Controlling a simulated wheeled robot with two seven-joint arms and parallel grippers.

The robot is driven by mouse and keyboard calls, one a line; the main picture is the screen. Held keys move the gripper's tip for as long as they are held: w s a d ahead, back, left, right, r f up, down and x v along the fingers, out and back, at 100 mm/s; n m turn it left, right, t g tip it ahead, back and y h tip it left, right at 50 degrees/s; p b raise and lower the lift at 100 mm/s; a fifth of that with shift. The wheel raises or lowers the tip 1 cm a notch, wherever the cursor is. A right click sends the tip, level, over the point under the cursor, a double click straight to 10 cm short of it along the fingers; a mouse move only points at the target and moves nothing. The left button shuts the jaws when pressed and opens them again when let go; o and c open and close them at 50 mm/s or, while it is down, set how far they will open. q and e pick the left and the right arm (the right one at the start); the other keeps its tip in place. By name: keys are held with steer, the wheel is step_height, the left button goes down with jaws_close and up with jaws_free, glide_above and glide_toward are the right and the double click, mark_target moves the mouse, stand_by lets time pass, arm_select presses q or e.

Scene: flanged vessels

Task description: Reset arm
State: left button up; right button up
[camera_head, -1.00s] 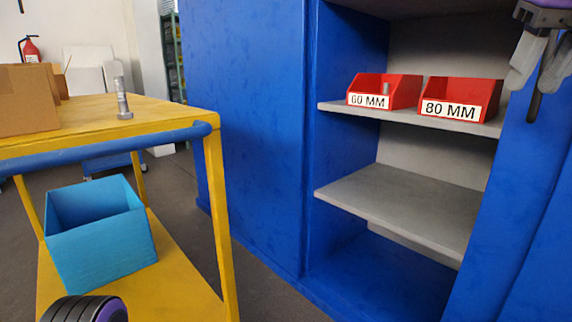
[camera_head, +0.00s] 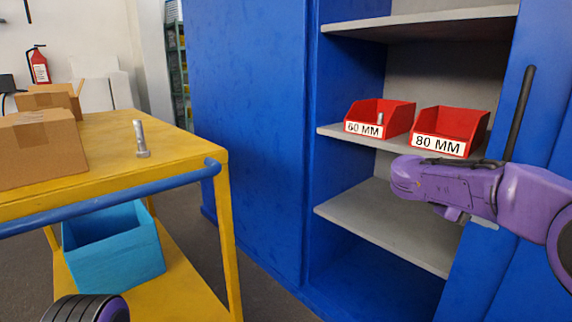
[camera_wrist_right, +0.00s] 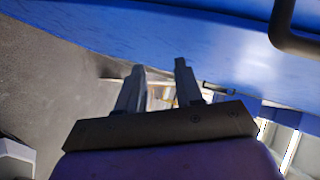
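My right arm comes in from the right in the head view, its purple wrist in front of the open blue cabinet (camera_head: 250,130). Its fingers cannot be made out there. In the right wrist view my right gripper (camera_wrist_right: 160,66) has its two fingers apart with nothing between them. My left gripper is not in view; only a dark, rounded part of my left arm shows at the bottom left.
Red bins marked 60 MM (camera_head: 395,113) and 80 MM (camera_head: 462,126) stand on a cabinet shelf; a bolt (camera_head: 380,118) shows in the first. A bolt (camera_head: 141,140) stands on the yellow cart (camera_head: 185,150) near a cardboard box (camera_head: 40,150). A blue crate (camera_head: 115,265) sits below.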

step_height(320, 180, down, 11)
steer(key=w+n+t+h+p, duration=0.1)
steer(key=n+t+h+p, duration=0.2)
steer(key=n+t+p, duration=0.7)
steer(key=s+a+f+n+t+y, duration=0.1)
steer(key=s+a+f+n+y, duration=0.15)
steer(key=f+n, duration=0.35)
steer(key=s+a+f+n+y, duration=0.2)
steer(key=s+f+n, duration=0.2)
steer(key=f+n, duration=0.1)
arm_select(q)
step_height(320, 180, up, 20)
steer(key=p, duration=0.6)
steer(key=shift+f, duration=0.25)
arm_select(e)
steer(key=s+a+f+n+g+y, duration=0.1)
steer(key=s+a+f+n+y, duration=0.1)
steer(key=s, duration=0.7)
steer(key=s+a+f+n+g+y, duration=0.2)
steer(key=s+a+f+n+y, duration=0.1)
steer(key=s, duration=0.6)
steer(key=s+a+f+n+g+y, duration=0.2)
steer(key=s+a+f+y, duration=0.1)
steer(key=s, duration=0.7)
steer(key=shift+a+f, duration=0.3)
steer(key=shift+a, duration=0.5)
